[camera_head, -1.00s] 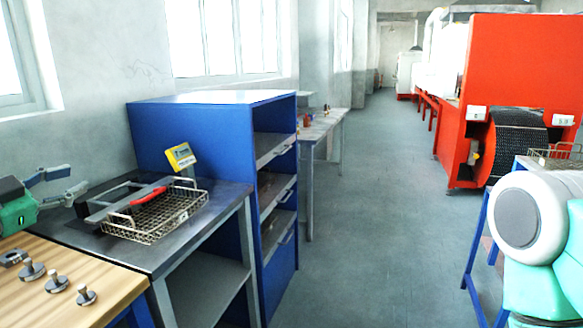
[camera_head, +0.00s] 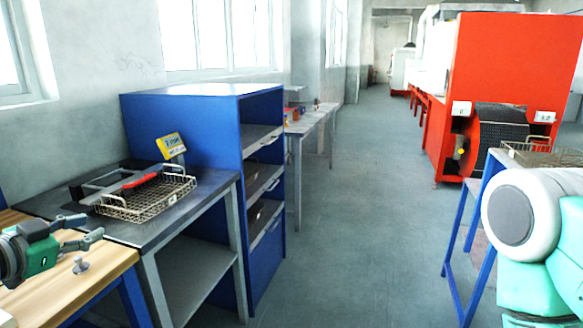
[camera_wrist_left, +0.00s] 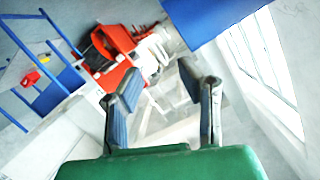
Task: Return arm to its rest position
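My left gripper (camera_head: 88,230) comes in from the left edge in the head view, over the wooden bench top. Its two fingers are spread apart with nothing between them. In the left wrist view the same gripper (camera_wrist_left: 160,100) shows its two padded fingers apart and empty. My right arm shows as a white and mint-green part at the right edge of the head view. My right gripper is not visible.
A blue shelf cabinet (camera_head: 185,130) stands behind. A red belt machine (camera_head: 495,60) is at right. The aisle floor is clear.

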